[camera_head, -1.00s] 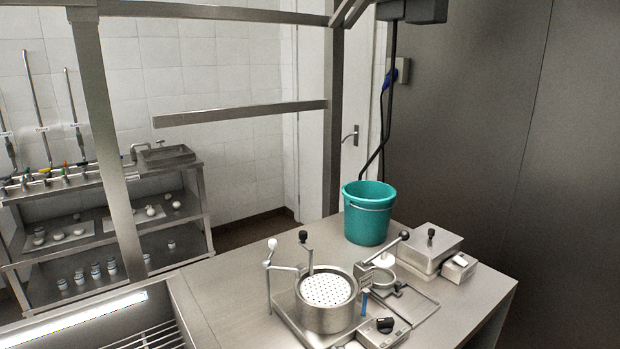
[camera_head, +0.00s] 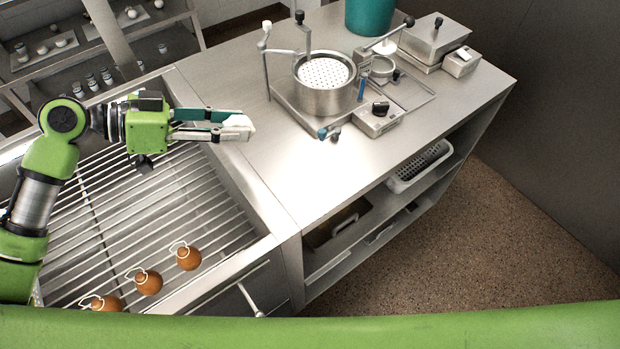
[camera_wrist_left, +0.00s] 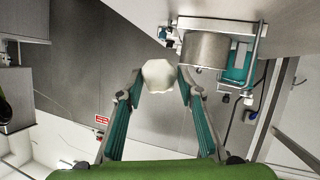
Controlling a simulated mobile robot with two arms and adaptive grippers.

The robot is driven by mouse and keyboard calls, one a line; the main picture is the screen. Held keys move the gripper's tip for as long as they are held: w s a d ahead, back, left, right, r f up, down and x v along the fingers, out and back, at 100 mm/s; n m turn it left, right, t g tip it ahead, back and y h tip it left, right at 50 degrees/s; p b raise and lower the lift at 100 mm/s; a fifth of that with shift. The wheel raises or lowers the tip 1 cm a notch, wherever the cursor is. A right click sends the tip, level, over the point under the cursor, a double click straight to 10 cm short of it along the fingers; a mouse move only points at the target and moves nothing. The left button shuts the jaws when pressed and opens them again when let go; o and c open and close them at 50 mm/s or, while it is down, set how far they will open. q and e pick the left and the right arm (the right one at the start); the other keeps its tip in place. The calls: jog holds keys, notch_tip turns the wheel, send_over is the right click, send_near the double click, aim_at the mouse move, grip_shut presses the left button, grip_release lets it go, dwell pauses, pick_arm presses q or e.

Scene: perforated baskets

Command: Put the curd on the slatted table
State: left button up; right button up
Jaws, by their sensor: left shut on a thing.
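My left gripper (camera_head: 243,126) comes in from the left and is shut on the curd (camera_head: 236,120), a white lump at its fingertips. In the left wrist view the pale, rounded curd (camera_wrist_left: 159,75) sits between the two teal-padded fingertips. The slatted table (camera_head: 190,209) has parallel metal bars inside a steel frame. The left gripper is above its far right part, with the fingertips near the border with the steel counter. The height of the curd above the surfaces is hard to tell. My right gripper is not in view.
Several brown balls tied with string, one of them here (camera_head: 188,257), lie at the slatted table's near edge. A pot with a perforated white disc (camera_head: 325,72) stands on the steel counter (camera_head: 290,165). A teal bucket (camera_head: 368,16) stands behind. The middle slats are bare.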

pick_arm(q)
jog(key=w, duration=0.1)
jog(key=w+r, duration=0.1)
jog(key=w, duration=0.1)
jog(key=shift+d+r+m+g, duration=0.25)
jog(key=shift+m+g, duration=0.15)
jog(key=p, duration=0.5)
send_over(304, 182)
jog(key=a, duration=0.1)
jog(key=f, duration=0.8)
jog(key=shift+w+a+f, duration=0.1)
jog(key=shift+w+a, duration=0.05)
jog(key=shift+w, duration=0.05)
jog(key=shift+s+d+f+p, duration=0.15)
jog(key=shift+d+f+p, duration=0.25)
jog(key=shift+f, duration=0.1)
jog(key=f, duration=0.2)
jog(key=f+p, duration=0.1)
jog(key=shift+s+d, duration=0.15)
jog(key=shift+d, duration=0.1)
jog(key=shift+f, duration=0.25)
